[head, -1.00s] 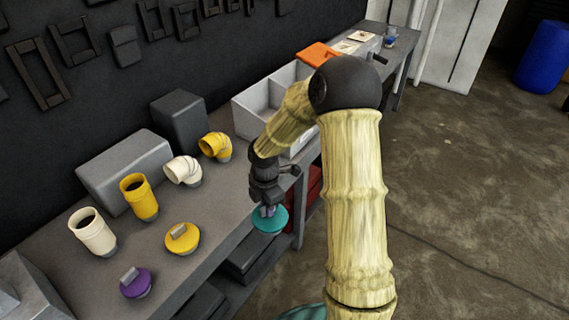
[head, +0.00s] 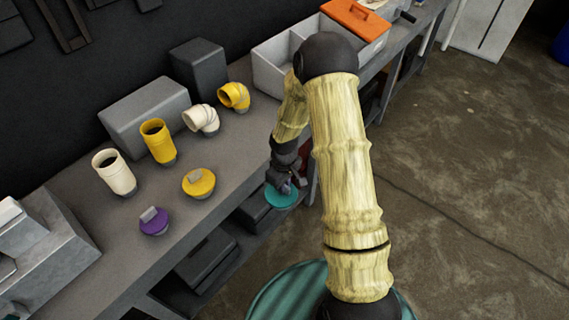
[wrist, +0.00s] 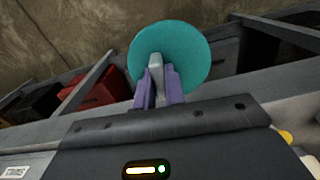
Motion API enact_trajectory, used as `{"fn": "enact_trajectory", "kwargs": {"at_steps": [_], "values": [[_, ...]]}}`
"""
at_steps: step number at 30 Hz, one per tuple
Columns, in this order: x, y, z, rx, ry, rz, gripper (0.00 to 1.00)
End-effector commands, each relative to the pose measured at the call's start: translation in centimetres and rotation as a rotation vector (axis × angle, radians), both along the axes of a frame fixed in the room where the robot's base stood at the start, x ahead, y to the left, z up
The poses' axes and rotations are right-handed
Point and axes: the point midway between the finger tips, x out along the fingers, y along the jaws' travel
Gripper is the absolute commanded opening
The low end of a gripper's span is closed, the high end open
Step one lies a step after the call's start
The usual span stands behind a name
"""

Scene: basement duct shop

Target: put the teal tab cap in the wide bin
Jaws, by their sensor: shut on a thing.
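The teal tab cap (head: 282,197) is a round teal disc with a grey tab. My gripper (head: 286,186) is shut on its tab and holds it out past the bench's front edge. In the wrist view the cap (wrist: 190,50) faces the camera, with the tab between the purple fingertips of my gripper (wrist: 157,85). A white bin with a divider (head: 266,75) stands on the bench behind my arm. My arm hides part of it, and I cannot tell which of its compartments is wider.
On the bench (head: 130,235) are a purple tab cap (head: 154,222), a yellow tab cap (head: 198,184), white and yellow pipe pieces (head: 158,142), and grey blocks (head: 145,112). Dark boxes sit on the shelf below.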

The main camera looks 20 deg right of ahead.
Motion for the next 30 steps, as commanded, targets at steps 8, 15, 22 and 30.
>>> {"fn": "enact_trajectory", "kwargs": {"at_steps": [8,15,22,30], "values": [[-0.6,-0.5,-3.8,-0.007,0.001,-0.466,0.00],[-0.7,-0.7,-4.5,-0.008,-0.002,-0.576,0.00],[-0.7,-0.7,-4.5,-0.009,-0.001,-0.573,0.00],[-0.7,-1.0,-4.5,-0.009,-0.001,-0.579,0.00]]}}
